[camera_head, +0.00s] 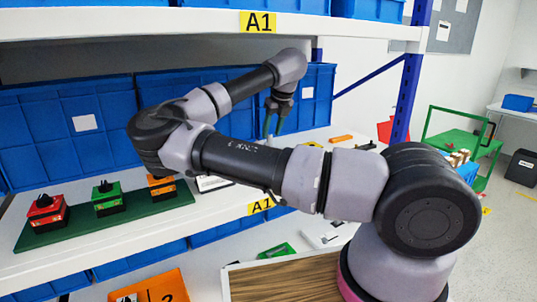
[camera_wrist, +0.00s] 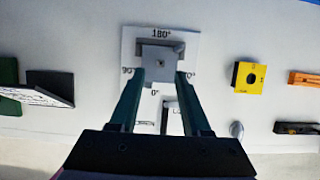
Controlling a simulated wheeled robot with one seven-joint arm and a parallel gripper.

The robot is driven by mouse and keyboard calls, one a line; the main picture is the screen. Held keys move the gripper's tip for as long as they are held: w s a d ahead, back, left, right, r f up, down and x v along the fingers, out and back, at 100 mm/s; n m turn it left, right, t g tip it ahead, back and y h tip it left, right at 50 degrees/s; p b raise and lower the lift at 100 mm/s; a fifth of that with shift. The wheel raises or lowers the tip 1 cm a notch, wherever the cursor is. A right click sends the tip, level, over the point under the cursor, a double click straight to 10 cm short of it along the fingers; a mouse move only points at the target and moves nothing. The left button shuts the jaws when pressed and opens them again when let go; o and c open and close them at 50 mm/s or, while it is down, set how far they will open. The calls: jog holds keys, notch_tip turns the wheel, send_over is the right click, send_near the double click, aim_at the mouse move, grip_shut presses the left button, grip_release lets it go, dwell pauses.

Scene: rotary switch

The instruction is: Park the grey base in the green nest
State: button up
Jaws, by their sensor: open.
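The grey base (camera_wrist: 160,52) is a square grey block with a small dark hole in its top. In the wrist view it lies on a white card (camera_wrist: 186,40) marked 180°, 90° and 0°. My gripper (camera_wrist: 160,78) is open, its two green fingers reaching to either side of the base's near part. Contact cannot be told. In the head view my gripper (camera_head: 272,134) points down over the shelf, and my arm hides the base. I cannot identify the green nest with certainty; a dark green board (camera_head: 82,226) on the shelf's left carries red, green and orange switch blocks.
Right of the card in the wrist view are a yellow block (camera_wrist: 249,77), an orange part (camera_wrist: 303,78) and a dark part (camera_wrist: 296,128). Blue bins (camera_head: 70,125) stand behind, under an upper shelf (camera_head: 150,24).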

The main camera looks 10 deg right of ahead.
jog(key=x, duration=0.5)
jog(key=shift+s, duration=0.1)
grip_shut()
dwell(1.3)
